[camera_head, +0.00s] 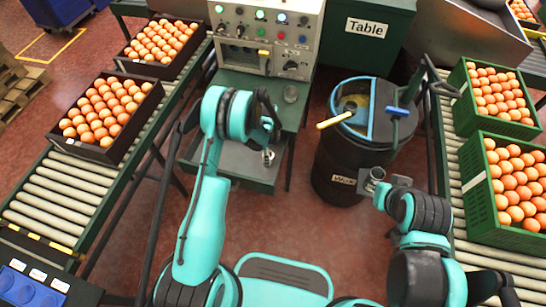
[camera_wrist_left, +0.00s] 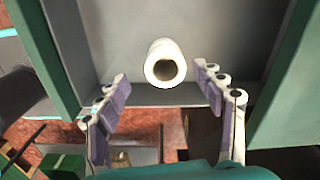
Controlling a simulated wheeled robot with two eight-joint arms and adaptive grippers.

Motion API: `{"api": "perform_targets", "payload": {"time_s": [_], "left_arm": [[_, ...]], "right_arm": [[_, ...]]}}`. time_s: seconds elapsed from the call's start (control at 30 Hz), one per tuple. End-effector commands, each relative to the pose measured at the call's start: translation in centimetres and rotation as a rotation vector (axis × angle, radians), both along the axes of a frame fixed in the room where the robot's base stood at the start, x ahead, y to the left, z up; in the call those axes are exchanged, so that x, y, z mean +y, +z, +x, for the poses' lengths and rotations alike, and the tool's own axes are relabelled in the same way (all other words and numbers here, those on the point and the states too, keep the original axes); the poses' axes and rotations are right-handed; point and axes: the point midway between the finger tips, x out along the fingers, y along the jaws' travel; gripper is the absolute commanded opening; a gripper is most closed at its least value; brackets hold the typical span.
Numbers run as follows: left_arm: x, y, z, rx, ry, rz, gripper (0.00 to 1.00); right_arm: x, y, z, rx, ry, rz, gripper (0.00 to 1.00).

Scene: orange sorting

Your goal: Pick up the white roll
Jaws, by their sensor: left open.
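The white roll (camera_wrist_left: 163,50) shows in the left wrist view with its round open end toward the camera. It lies in a grey tray (camera_wrist_left: 110,40) and sits between and just beyond the fingertips. My left gripper (camera_wrist_left: 160,88) is open, with a finger on each side of the roll and a visible gap to each. In the head view my left gripper (camera_head: 268,125) hangs over the workbench tray (camera_head: 222,157). A small pale object (camera_head: 268,157) there may be the roll; it is too small to be sure. My right gripper (camera_head: 373,180) is beside the dark bin, its jaws unclear.
A control panel (camera_head: 264,30) stands behind the bench. A dark bin (camera_head: 340,165) with a yellow-handled tool (camera_head: 335,120) stands right of it. Dark crates of oranges (camera_head: 105,155) sit on the left conveyor; green crates (camera_head: 480,200) sit on the right one.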

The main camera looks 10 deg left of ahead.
Motion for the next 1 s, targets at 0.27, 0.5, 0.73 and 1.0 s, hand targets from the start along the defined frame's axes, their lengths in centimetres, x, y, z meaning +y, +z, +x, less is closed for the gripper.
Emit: {"api": "perform_targets", "payload": {"time_s": [0.27,0.5,0.73,1.0], "left_arm": [[0.1,-3.1,0.3,-0.001,0.002,0.0,0.68],[0.2,-6.6,0.8,-0.001,0.003,0.0,0.68],[0.2,-6.7,0.7,-0.001,0.003,0.0,0.68],[0.2,-6.7,0.7,-0.001,0.003,0.0,0.15]], "right_arm": [[0.0,-1.7,0.0,0.0,0.0,0.0,0.0],[0.0,-3.6,0.0,0.0,0.0,0.0,0.0],[0.0,-3.5,0.0,0.0,0.0,0.0,0.0],[0.0,-3.5,0.0,0.0,0.0,0.0,0.0]]}}
